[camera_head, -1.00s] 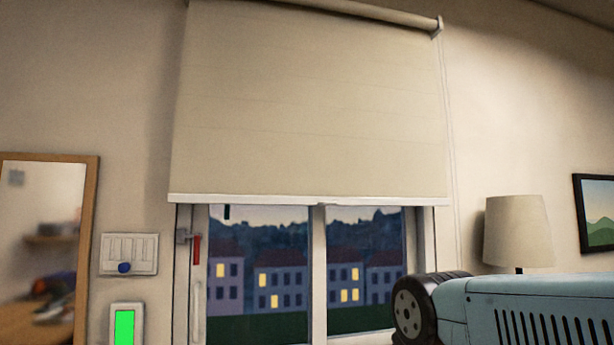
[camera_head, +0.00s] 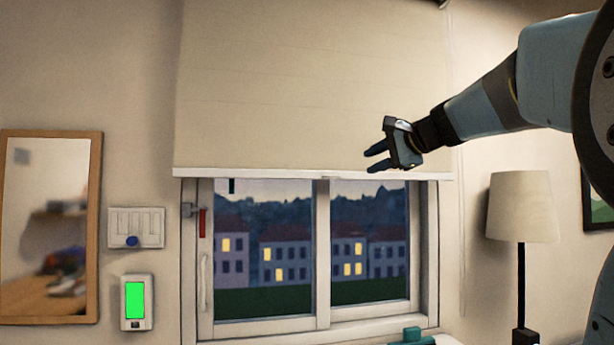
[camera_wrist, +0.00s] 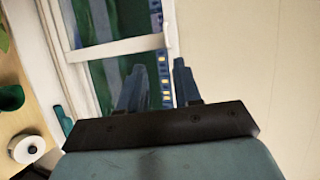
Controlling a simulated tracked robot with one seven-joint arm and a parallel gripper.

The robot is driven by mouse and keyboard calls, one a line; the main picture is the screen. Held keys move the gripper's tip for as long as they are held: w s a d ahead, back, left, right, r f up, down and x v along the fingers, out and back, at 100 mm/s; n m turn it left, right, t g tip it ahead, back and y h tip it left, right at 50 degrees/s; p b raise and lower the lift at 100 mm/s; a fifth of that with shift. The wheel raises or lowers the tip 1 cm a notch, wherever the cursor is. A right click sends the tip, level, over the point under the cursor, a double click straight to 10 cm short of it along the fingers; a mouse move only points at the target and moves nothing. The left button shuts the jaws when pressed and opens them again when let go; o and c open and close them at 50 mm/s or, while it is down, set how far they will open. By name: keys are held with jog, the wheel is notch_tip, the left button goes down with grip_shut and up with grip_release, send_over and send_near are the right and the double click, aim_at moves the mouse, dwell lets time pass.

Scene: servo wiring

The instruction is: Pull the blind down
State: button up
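The cream roller blind (camera_head: 290,90) hangs over the upper part of the window, with a white bottom bar (camera_head: 270,174) across its lower edge. My gripper (camera_head: 369,159) is open and empty, pointing left in front of the blind's lower right part, just above the bar. In the wrist view my two fingers (camera_wrist: 160,68) are spread, one over the window side and one near the pale blind (camera_wrist: 245,60). I cannot tell whether they touch it.
The window (camera_head: 265,250) shows below the bar, with a red handle (camera_head: 202,223) at left. A mirror (camera_head: 50,230), switch panel (camera_head: 136,228) and green-screened device (camera_head: 136,301) are on the left wall. A lamp (camera_head: 520,205) stands right. A pull cord hangs right of the blind.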

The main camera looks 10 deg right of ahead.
aim_at(335, 176)
jog(key=x, duration=1.3)
jog(key=shift+w+r, duration=0.3)
jog(key=shift+w, duration=0.2)
grip_shut()
dwell(0.9)
